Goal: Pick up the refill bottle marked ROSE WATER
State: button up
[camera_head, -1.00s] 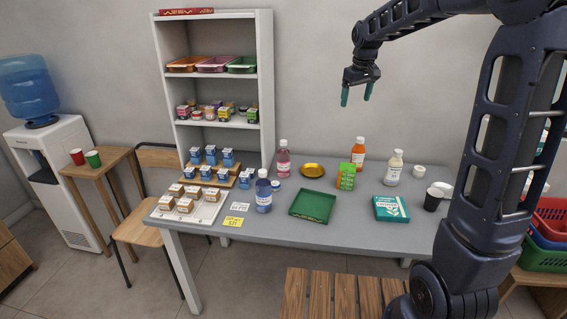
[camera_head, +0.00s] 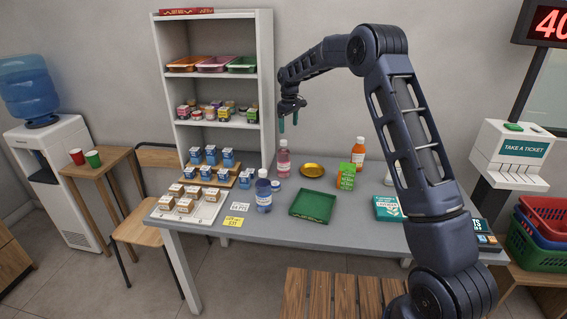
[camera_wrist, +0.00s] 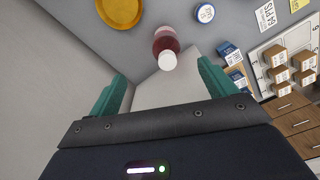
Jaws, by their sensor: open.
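A pink bottle (camera_head: 283,160) with a white cap stands upright at the back of the grey table (camera_head: 262,232); its label is too small to read. It also shows in the wrist view (camera_wrist: 164,41), seen from above, cap toward me. My gripper (camera_head: 288,121) is open and empty, pointing down above the pink bottle. In the wrist view the bottle lies ahead, between the lines of the two green fingers (camera_wrist: 163,74), and is apart from them. A blue bottle (camera_head: 264,196) and an orange bottle (camera_head: 358,155) also stand on the table.
A gold dish (camera_head: 312,170) is right of the pink bottle, and a round white-lidded jar (camera_wrist: 205,13) is close by. A green box (camera_head: 346,177) and green tray (camera_head: 313,205) stand nearby. Small boxes fill the left side. A shelf unit (camera_head: 266,90) rises behind.

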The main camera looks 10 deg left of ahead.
aim_at(283, 148)
jog(key=f, duration=0.1)
jog(key=a, duration=0.1)
jog(key=a+f, duration=0.1)
jog(key=shift+w+a+f+n, duration=0.2)
jog(key=shift+w+f+n, duration=0.05)
jog(key=shift+f+n, duration=0.05)
notch_tip(283, 148, down, 11)
jog(key=shift+s+r, duration=0.1)
jog(key=shift+r, duration=0.1)
grip_shut()
dwell(0.4)
